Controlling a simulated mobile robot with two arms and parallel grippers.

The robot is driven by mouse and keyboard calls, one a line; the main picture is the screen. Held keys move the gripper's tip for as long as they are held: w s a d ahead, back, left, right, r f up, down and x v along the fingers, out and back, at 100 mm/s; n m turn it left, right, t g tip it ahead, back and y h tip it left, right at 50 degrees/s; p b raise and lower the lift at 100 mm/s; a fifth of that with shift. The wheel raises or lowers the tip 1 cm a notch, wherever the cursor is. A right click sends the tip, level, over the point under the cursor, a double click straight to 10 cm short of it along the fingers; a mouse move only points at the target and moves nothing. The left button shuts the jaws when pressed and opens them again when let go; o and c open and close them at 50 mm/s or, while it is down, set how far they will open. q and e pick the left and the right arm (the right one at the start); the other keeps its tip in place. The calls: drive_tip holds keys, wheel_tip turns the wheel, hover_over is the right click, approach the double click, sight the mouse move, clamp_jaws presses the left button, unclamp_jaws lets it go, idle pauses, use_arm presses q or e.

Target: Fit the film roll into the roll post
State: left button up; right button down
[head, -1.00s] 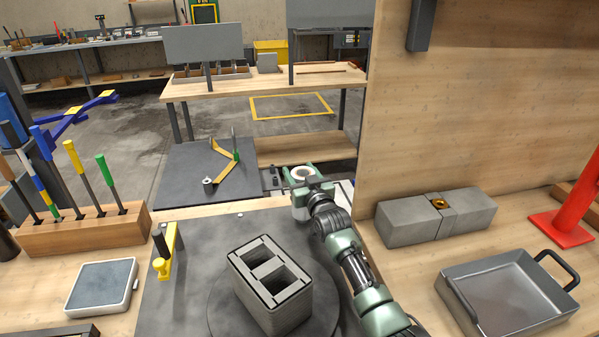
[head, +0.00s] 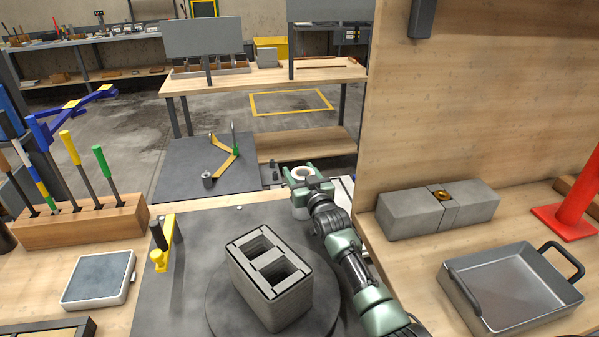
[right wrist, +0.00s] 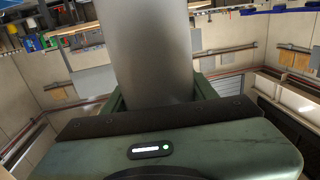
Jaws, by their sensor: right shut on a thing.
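My right gripper (head: 308,183) is shut on the film roll (head: 302,173), a pale roll with a round hole in its top end. In the right wrist view the film roll (right wrist: 154,50) stands up from between the fingers as a smooth grey cylinder. The gripper is beyond the back right of the printed block. I cannot tell for sure which thing is the roll post. A dark upright post on a yellow bracket (head: 163,245) stands at the left of the dark board, apart from the roll. My left gripper is not in view.
A grey hollow printed block (head: 270,280) stands on a round turntable (head: 222,300). A hinged yellow arm (head: 225,160) lies on the dark plate behind. A wooden tool rack (head: 85,222) is left. A tall wooden panel (head: 470,110), grey blocks (head: 410,219) and a metal pan (head: 515,290) are right.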

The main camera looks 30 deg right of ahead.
drive_tip(key=shift+c, duration=2)
unclamp_jaws()
drive_tip(key=shift+r, duration=0.1)
